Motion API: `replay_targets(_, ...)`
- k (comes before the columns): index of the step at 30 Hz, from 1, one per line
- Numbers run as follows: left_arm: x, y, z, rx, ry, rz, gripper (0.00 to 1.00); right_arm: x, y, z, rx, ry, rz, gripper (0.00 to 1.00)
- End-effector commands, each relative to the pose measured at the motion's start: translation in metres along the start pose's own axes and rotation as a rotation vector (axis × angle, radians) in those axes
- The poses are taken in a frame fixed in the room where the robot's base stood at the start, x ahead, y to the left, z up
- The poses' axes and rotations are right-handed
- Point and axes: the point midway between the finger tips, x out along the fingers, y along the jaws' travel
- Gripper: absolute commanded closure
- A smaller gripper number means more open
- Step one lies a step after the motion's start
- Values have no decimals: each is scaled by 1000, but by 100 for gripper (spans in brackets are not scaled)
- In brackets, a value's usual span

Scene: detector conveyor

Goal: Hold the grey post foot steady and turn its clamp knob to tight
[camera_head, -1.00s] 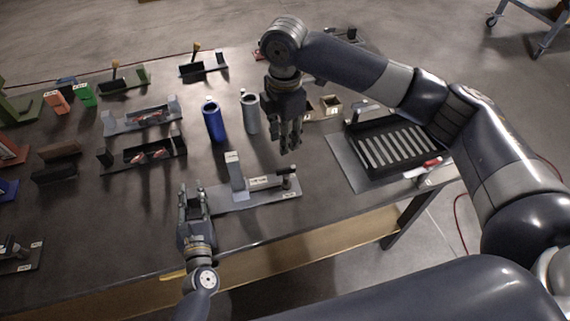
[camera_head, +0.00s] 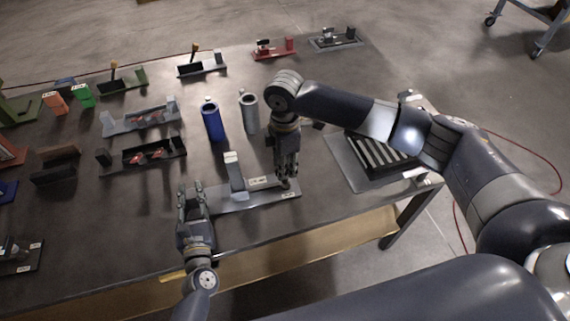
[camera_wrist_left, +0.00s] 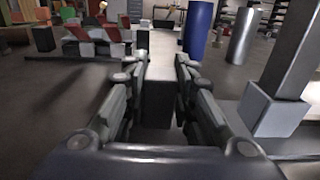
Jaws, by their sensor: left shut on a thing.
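The grey post foot (camera_head: 232,203) is a flat plate near the table's front edge, with an upright grey post (camera_head: 236,175) and a low labelled bar. My left gripper (camera_head: 191,192) is at the plate's left end, shut on the grey post foot. In the left wrist view its fingers (camera_wrist_left: 160,95) flank a grey part, and the post (camera_wrist_left: 283,100) stands to their right. My right gripper (camera_head: 287,180) points down at the plate's right end, over the clamp knob. Its fingers hide the knob, and I cannot tell whether they grip it.
A blue cylinder (camera_head: 212,122) and a grey cylinder (camera_head: 249,113) stand behind the post foot. A black slotted tray (camera_head: 378,152) lies to the right. Dark and grey holders (camera_head: 140,157) stand to the left. The table's front edge (camera_head: 250,242) is close.

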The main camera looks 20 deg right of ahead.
Motion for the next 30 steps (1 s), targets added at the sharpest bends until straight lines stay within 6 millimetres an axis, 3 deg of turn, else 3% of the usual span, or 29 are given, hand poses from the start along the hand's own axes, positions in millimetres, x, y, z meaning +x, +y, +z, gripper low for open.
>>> replay_targets(11, 0, 0, 0, 0, 1, 0, 100, 9, 0, 0, 0, -1, 0, 71)
replay_targets(12, 0, 0, 0, 0, 1, -1, 100, 9, 0, 0, -1, -1, 0, 73)
replay_targets(16, 0, 0, 0, 0, 1, -1, 100, 8, 0, 0, -1, -1, 0, 100)
replay_targets(30, 0, 0, 0, 0, 1, -1, 100, 8, 0, 0, 49, 1, -1, 100)
